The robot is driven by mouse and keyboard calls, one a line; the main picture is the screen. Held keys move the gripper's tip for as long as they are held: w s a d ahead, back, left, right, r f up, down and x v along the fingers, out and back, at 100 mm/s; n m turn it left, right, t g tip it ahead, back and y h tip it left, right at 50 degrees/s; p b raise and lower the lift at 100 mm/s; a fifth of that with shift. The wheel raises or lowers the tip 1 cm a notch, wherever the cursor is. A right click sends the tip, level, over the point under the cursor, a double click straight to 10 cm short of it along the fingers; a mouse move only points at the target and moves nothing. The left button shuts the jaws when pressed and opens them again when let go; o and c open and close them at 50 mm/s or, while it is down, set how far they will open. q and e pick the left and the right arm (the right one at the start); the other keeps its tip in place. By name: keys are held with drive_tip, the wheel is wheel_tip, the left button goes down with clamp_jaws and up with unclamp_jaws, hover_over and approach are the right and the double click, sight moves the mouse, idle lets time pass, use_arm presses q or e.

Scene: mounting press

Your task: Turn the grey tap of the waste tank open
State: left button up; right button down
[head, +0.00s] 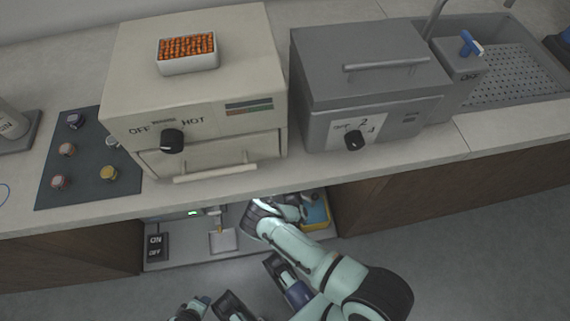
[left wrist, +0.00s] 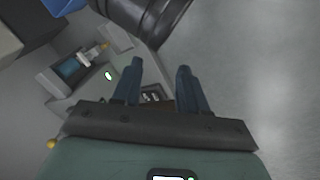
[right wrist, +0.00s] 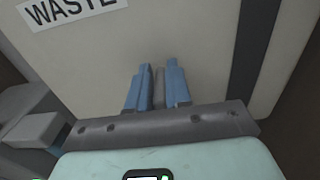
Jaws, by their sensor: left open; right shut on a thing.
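The cream waste tank (right wrist: 205,45) fills the right wrist view, with its black-on-white WASTE label (right wrist: 70,8) at the top left. My right gripper (right wrist: 158,70) is in front of the tank, its blue fingers closed on the sides of the narrow grey tap (right wrist: 160,90). The fingers hide part of the tap, so its angle is hard to read. In the head view my right arm reaches under the counter, where the tank and tap cannot be made out. My left gripper (left wrist: 160,70) is open, with nothing between its fingers, away from the tank.
The worktop edge overhangs the recess my right arm is in. A cream heater (head: 195,85) and a grey bath (head: 365,65) stand above. Open floor lies in front.

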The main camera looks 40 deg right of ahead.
drive_tip(key=shift+f, duration=0.1)
drive_tip(key=c, duration=1.2)
unclamp_jaws()
drive_tip(key=shift+o, duration=0.2)
use_arm(q)
drive_tip(key=s+d+r+g+p, duration=0.1)
drive_tip(key=s+d+r+p, duration=0.1)
drive_tip(key=s+r+p, duration=0.1)
drive_tip(key=shift+s+d+r+g+h, duration=0.2)
drive_tip(key=shift+s+g+h, duration=0.15)
drive_tip(key=shift+s, duration=0.5)
use_arm(e)
drive_tip(key=v, duration=1.3)
drive_tip(key=shift+s, duration=0.2)
drive_tip(key=shift+a, duration=0.15)
